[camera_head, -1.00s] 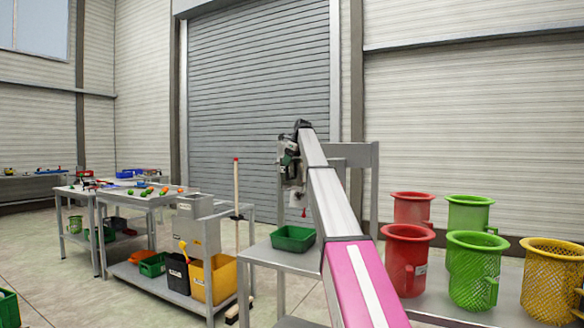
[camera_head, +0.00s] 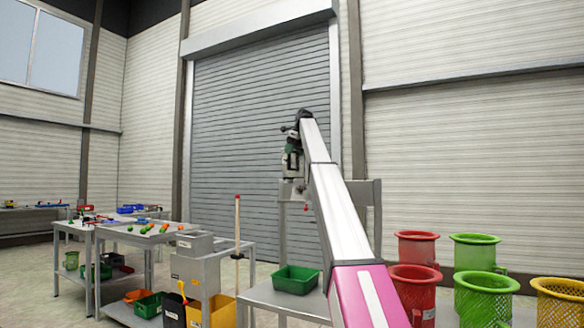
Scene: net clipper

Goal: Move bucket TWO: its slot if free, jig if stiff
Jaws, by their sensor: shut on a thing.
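My gripper (camera_head: 293,165) is at the far end of my raised arm, above and behind the green tray on the grey table. It is small and dark here. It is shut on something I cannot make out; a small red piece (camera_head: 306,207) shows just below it. Mesh buckets stand at the right: a front red bucket (camera_head: 414,289), a back red bucket (camera_head: 416,248), a front green bucket (camera_head: 486,296), a back green bucket (camera_head: 474,254) and a yellow bucket (camera_head: 560,300). A pale label shows on the front red one, but I cannot read it. I cannot tell which is TWO.
A grey table (camera_head: 262,296) bears a green tray (camera_head: 296,279); a grey upright frame (camera_head: 372,200) rises behind my arm. Left are a bench (camera_head: 205,245) with bins below, a pole (camera_head: 237,230) and a workbench (camera_head: 120,235) with small coloured parts.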

